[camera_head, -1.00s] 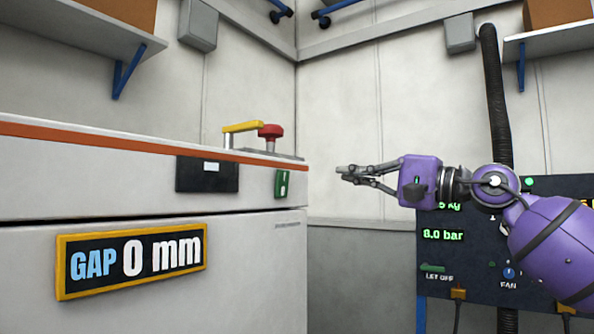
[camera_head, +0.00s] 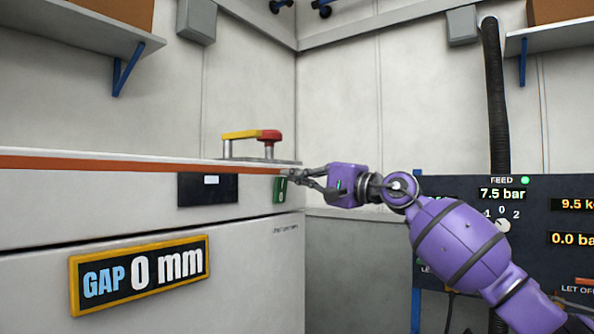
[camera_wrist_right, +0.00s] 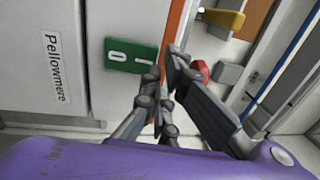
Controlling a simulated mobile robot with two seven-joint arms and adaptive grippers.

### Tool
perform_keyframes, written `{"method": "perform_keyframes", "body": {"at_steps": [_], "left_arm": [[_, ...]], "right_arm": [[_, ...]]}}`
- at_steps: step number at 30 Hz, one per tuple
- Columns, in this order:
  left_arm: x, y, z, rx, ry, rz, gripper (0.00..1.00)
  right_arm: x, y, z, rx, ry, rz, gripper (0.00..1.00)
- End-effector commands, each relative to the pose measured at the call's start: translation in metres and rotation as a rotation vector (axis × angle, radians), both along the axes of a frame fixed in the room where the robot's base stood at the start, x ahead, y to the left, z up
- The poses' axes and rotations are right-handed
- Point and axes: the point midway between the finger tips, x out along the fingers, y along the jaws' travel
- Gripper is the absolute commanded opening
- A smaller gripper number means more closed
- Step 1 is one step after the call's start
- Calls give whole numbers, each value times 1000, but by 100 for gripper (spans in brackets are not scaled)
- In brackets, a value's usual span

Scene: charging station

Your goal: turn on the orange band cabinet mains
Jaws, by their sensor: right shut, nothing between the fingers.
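The cabinet (camera_head: 140,225) with the orange band (camera_head: 120,163) fills the left of the head view. Its green switch (camera_head: 279,192) sits on the front near the right corner, just under the band. My left gripper is out of view.
A yellow handle (camera_head: 240,135) and a red knob (camera_head: 269,136) stand on the cabinet top. A GAP 0 mm sign (camera_head: 140,271) is on its front. A dark panel (camera_head: 540,210) with readouts stands behind my right arm. A black hose (camera_head: 496,90) runs down the wall.

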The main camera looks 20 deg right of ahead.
Motion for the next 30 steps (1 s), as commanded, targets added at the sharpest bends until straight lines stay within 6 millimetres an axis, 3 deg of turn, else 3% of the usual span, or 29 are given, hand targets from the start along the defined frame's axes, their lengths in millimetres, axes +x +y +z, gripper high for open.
{"method": "perform_keyframes", "body": {"at_steps": [14, 19, 30], "left_arm": [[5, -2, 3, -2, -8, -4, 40], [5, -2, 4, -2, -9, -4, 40], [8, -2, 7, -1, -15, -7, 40]], "right_arm": [[7, 5, -1, 0, 3, 0, 0], [17, 15, 7, 1, 1, 3, 0], [11, 10, 7, -1, 1, 2, 0]]}}
